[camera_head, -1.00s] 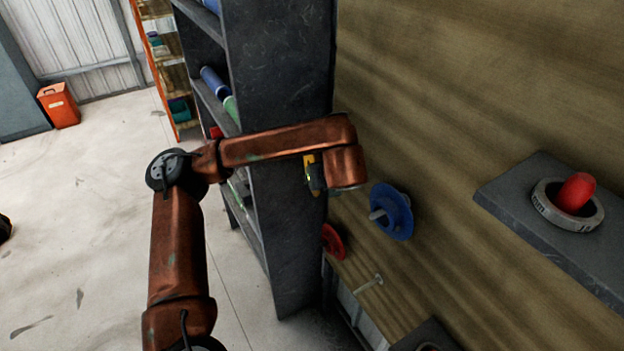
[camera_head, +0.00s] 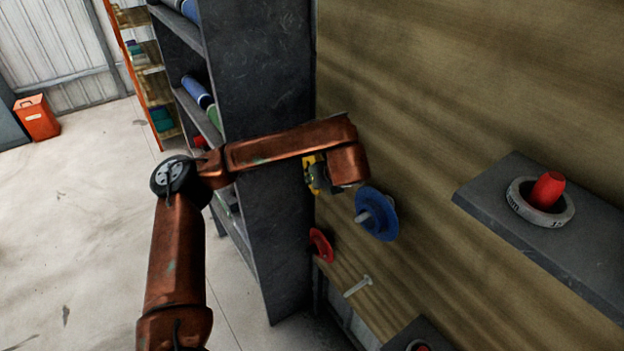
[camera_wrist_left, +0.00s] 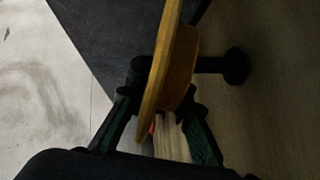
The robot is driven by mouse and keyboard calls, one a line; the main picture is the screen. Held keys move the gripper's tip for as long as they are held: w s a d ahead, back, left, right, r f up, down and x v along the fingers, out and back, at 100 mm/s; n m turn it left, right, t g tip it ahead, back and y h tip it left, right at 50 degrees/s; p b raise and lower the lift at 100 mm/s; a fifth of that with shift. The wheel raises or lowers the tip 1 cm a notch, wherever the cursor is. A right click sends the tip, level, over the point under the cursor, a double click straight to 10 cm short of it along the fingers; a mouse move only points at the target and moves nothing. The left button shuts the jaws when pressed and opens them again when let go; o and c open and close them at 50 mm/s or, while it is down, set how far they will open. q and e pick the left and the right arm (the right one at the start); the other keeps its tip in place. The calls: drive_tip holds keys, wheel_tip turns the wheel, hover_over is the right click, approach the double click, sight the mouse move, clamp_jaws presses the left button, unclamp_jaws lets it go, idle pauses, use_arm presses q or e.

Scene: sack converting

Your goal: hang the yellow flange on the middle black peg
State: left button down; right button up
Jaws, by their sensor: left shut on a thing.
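The yellow flange (camera_wrist_left: 174,65) is held edge-on between the two dark fingers of my left gripper (camera_wrist_left: 160,100) in the left wrist view. A black peg (camera_wrist_left: 236,66) stands out from the board on its right, and its shaft reaches the flange's hub. I cannot tell whether the peg's tip is inside the hole. In the head view only a sliver of the yellow flange (camera_head: 309,176) shows beside my left gripper (camera_head: 319,180), mostly hidden by my wrist. The peg is hidden there. My right gripper is in neither view.
A blue flange (camera_head: 378,216) hangs on a peg close to my wrist. A red flange (camera_head: 320,245) and a bare pale peg (camera_head: 357,286) are lower. A dark shelf unit (camera_head: 265,150) stands left; a grey ledge (camera_head: 490,205) with a ring and red piece is right.

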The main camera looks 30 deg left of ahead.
use_arm(q)
drive_tip(key=shift+w+d+f+b, duration=0.2)
drive_tip(key=shift+w+d+b, duration=0.1)
drive_tip(key=shift+w, duration=0.4)
drive_tip(key=shift+w+d+f+b, duration=0.15)
drive_tip(key=shift+w+d+b, duration=0.1)
drive_tip(key=shift+w, duration=0.4)
drive_tip(key=c, duration=1.7)
unclamp_jaws()
drive_tip(key=shift+o, duration=0.5)
drive_tip(key=shift+f, duration=0.2)
drive_tip(key=v, duration=1.2)
drive_tip(key=shift+r, duration=0.1)
